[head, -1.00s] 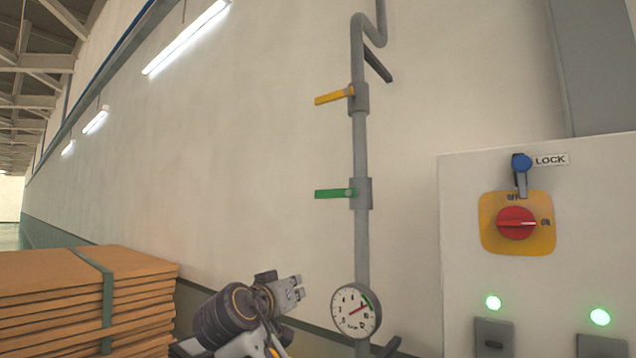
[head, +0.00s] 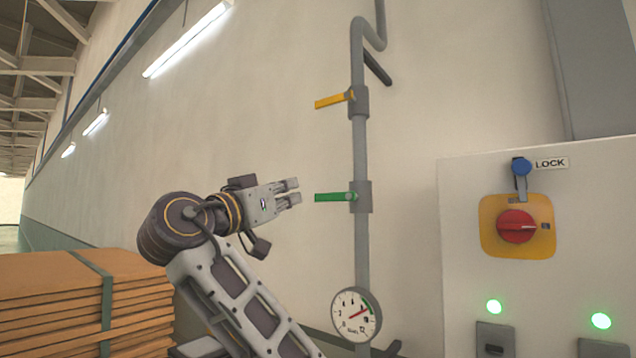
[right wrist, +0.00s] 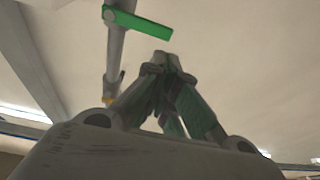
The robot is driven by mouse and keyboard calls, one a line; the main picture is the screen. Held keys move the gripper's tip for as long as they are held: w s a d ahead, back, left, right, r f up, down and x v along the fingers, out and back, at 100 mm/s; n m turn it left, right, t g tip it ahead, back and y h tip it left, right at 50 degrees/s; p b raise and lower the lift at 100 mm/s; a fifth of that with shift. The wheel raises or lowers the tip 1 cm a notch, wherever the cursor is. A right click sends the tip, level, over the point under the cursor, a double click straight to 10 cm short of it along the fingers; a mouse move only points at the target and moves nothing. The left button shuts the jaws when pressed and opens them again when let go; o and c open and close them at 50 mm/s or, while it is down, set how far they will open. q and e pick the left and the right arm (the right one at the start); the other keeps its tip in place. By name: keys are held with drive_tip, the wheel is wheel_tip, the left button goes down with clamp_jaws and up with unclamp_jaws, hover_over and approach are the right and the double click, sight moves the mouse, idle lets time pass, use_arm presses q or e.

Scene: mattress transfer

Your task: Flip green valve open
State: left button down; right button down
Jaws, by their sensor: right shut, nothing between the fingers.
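The green valve handle (head: 333,197) sticks out level to the left from its grey fitting on the vertical pipe (head: 361,150). My right gripper (head: 294,191) is just left of the handle's free end, at about the same height, apart from it in the picture. In the right wrist view the green handle (right wrist: 140,26) shows above the fingertips (right wrist: 167,58), which are together with nothing between them. My left gripper is in neither view.
A yellow valve handle (head: 331,100) is higher on the same pipe, and a round gauge (head: 356,314) is lower. A control box (head: 590,220) with a red switch (head: 516,226) stands to the right. Stacked orange-brown boards (head: 50,300) are at lower left.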

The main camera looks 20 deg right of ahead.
drive_tip(key=shift+m+g+h, duration=0.3)
drive_tip(key=shift+m+h, duration=0.3)
drive_tip(key=shift+m, duration=0.1)
drive_tip(key=s+r, duration=0.1)
drive_tip(key=r, duration=0.1)
drive_tip(key=s+r, duration=0.1)
drive_tip(key=shift+s+a+r, duration=0.2)
drive_tip(key=shift+s+a, duration=0.1)
drive_tip(key=shift+d, duration=0.1)
wheel_tip(320, 180, up, 3)
drive_tip(key=p, duration=0.4)
hover_over(334, 197)
drive_tip(key=a, duration=0.3)
drive_tip(key=shift+w+a+f+p, duration=0.1)
drive_tip(key=shift+w+f+p, duration=0.15)
drive_tip(key=shift+f, duration=0.7)
drive_tip(key=shift+w+f+p, duration=0.1)
drive_tip(key=shift+f+p, duration=0.15)
drive_tip(key=shift+f, duration=0.7)
